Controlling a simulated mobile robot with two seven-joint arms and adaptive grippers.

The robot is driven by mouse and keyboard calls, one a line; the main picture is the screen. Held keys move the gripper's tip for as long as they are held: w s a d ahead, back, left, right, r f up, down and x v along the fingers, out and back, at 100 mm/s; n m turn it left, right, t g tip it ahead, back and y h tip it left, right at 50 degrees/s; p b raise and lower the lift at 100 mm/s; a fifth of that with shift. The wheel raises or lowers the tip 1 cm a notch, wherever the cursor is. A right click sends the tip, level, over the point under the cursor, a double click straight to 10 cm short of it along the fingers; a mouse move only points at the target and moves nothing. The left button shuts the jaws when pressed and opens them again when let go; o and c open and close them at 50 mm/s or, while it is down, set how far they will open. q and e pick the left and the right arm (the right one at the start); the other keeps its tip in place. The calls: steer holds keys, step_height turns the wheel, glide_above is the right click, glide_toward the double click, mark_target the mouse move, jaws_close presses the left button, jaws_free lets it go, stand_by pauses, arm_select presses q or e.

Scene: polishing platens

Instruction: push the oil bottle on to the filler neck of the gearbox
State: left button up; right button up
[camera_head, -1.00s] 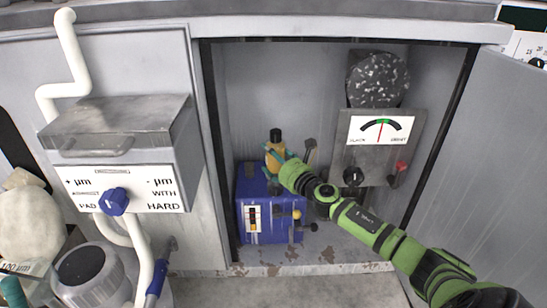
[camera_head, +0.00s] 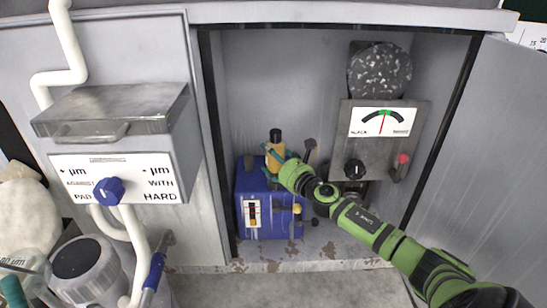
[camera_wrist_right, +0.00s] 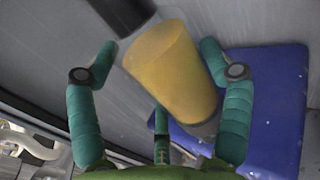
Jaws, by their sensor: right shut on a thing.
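In the right wrist view, the bottle (camera_wrist_right: 175,75) lies between the teal fingers, with the blue gearbox top (camera_wrist_right: 265,110) behind. The filler neck is hidden under the bottle and gripper, so I cannot tell whether the bottle is seated. My left gripper (camera_head: 12,280) shows only partly at the lower left edge; its opening is unclear.
A panel with a dial gauge (camera_head: 383,121), a black knob and a red-tipped lever stands right of the gearbox, below a speckled disc (camera_head: 379,71). Small levers (camera_head: 297,215) stick out at the gearbox front. The cabinet door (camera_head: 490,150) stands open at right.

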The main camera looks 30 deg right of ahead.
steer(key=shift+f+b, duration=0.35)
steer(key=shift+f, duration=0.05)
steer(key=o, duration=1.6)
steer(key=shift+r, duration=0.1)
steer(key=shift+s+f, duration=0.15)
steer(key=shift+f, duration=0.05)
steer(key=s, duration=1.1)
steer(key=shift+s+d+r, duration=0.15)
steer(key=shift+s+d, duration=0.15)
steer(key=shift+s, duration=0.05)
